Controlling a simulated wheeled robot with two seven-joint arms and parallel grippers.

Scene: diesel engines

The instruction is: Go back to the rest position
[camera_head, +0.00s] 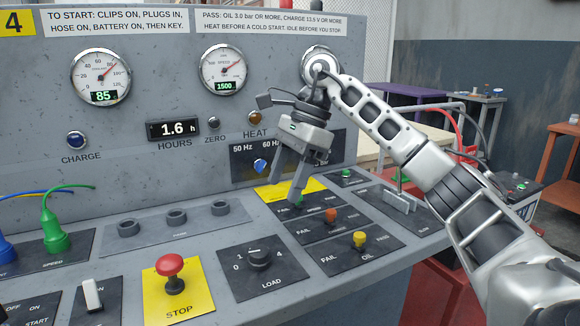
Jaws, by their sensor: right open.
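My right arm comes in from the lower right and reaches up across the console. My right gripper (287,182) is open, pointing down, with its fingers over the yellow-labelled switch plate. One fingertip is close to the green-tipped toggle (297,198); I cannot tell whether they touch. Nothing shows between the fingers. The console (220,120) fills most of the view. My left gripper is not in view.
The sloping panel carries a red stop button (169,266), a load knob (260,257), a white rocker (91,294), orange (330,215) and yellow (360,239) toggles, and a green plug (55,236) with its cable. A battery with cables (518,190) stands at the right.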

